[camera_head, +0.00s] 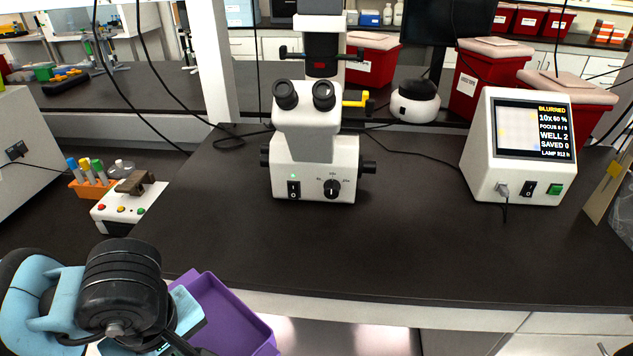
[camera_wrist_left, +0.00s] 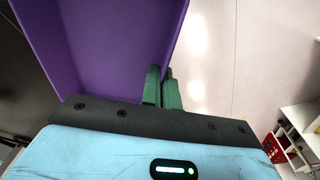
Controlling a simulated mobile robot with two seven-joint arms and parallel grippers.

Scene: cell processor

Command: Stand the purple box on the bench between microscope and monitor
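The purple box (camera_head: 228,318) is at the lower left of the head view, in front of the bench's front edge, open side up and tilted. In the left wrist view the purple box (camera_wrist_left: 105,45) fills the upper left. My left gripper (camera_wrist_left: 163,82) has its green fingers closed on the box's wall. In the head view my arm hides those fingertips. The microscope (camera_head: 307,140) stands on the bench (camera_head: 400,235), left of the monitor (camera_head: 520,145), whose screen is lit. My right gripper is not in view.
The bench top between microscope and monitor is clear at the front; a cable crosses farther back. A small white device (camera_head: 130,203) and an orange tube rack (camera_head: 92,186) stand at left. Red bins (camera_head: 487,75) and a black-topped round device (camera_head: 415,100) stand behind.

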